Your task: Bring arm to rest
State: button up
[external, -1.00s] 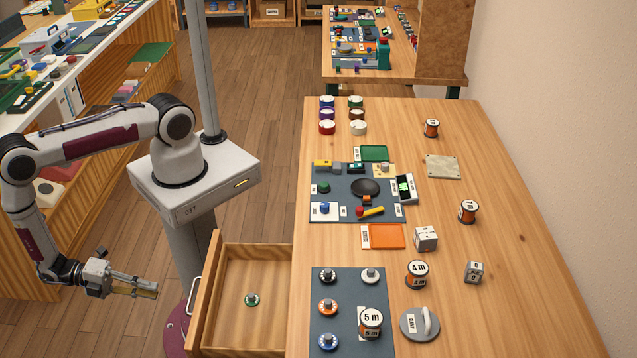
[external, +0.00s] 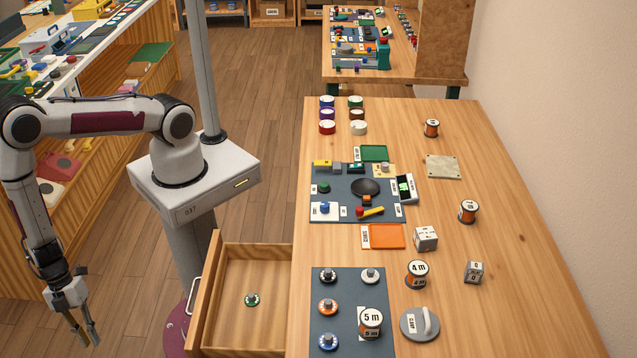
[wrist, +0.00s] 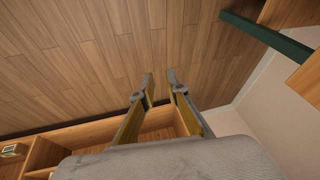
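My gripper (external: 91,341) hangs at the lower left of the external view, to the left of the open drawer and clear of the table. Its fingers point down toward the floor. In the wrist view my gripper (wrist: 160,80) shows two fingers with a gap between them and nothing in the gap. It is open and empty. My arm reaches left from its base and bends down at the elbow.
The open drawer (external: 270,330) holds a green-rimmed knob (external: 252,300). The wooden table (external: 530,310) bears spools, knobs and mats. A shelf unit (external: 120,150) stands behind my arm on the left. Bare floor (external: 265,70) lies between.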

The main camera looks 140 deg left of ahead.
jog(key=w+a+r+g+h, duration=0.2)
jog(key=r+g, duration=0.1)
jog(key=r, duration=0.9)
jog(key=w+a+r+g+h, duration=0.1)
jog(key=a+r+g, duration=0.2)
jog(key=r, duration=0.9)
jog(key=w+a+r+n+t+y, duration=0.1)
jog(key=a+r+n+t, duration=0.1)
jog(key=a+r, duration=0.5)
jog(key=w+a+r+n+t+y, duration=0.1)
jog(key=a+r, duration=0.7)
jog(key=a, duration=1.1)
jog(key=w+a+r+n+t+y, duration=0.1)
jog(key=a+r+n+t, duration=0.3)
jog(key=a+r, duration=0.4)
jog(key=shift+w+a+n+y, duration=0.3)
jog(key=shift+w+a, duration=0.5)
jog(key=shift+a, duration=1.85)
